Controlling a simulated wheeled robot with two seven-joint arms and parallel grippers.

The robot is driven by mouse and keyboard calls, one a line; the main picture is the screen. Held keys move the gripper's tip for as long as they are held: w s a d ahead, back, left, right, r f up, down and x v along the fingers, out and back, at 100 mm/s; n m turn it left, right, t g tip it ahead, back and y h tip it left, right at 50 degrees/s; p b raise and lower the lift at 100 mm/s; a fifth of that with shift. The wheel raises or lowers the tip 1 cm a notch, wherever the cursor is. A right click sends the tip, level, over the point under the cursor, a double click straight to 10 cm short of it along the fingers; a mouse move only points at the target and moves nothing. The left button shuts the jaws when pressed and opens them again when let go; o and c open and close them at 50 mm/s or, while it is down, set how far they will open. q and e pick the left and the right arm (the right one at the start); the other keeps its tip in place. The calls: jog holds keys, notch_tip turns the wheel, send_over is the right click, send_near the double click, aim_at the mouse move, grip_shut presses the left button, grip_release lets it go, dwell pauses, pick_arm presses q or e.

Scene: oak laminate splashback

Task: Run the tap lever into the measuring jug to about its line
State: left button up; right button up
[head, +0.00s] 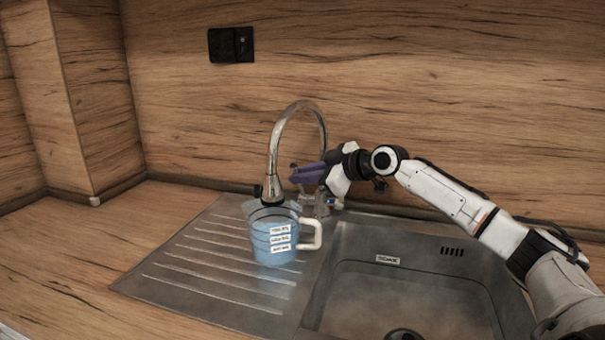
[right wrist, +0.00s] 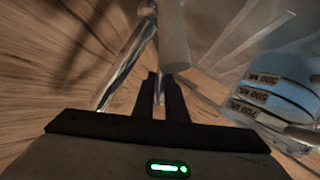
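The clear measuring jug (head: 262,254) stands upright on the drainboard under the tap's spout, its white handle to the right. It holds blue-tinted water reaching about the upper label or a little above; the exact level is unclear. Its 300, 500 and 700 ML labels show in the right wrist view (right wrist: 275,98). The chrome tap (head: 283,128) arches over it; whether water is running is unclear. My right gripper (head: 296,176) is beside the tap, above and behind the jug. Its fingers (right wrist: 161,88) look close together near the chrome parts. The lever is hard to make out. My left gripper is out of view.
The sink basin (head: 400,280) lies right of the jug, below my right arm. The ribbed drainboard (head: 190,262) and wooden counter (head: 110,235) are clear to the left. A black socket (head: 231,45) is on the wooden splashback.

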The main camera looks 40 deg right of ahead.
jog(key=o, duration=0.4)
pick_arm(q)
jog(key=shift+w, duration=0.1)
pick_arm(e)
jog(key=shift+o, duration=0.2)
pick_arm(q)
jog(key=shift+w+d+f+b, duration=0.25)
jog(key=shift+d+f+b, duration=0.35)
jog(key=shift+b, duration=0.9)
pick_arm(e)
jog(key=v, duration=1)
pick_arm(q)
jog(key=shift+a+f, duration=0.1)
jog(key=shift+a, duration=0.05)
pick_arm(e)
jog(key=shift+s, duration=0.15)
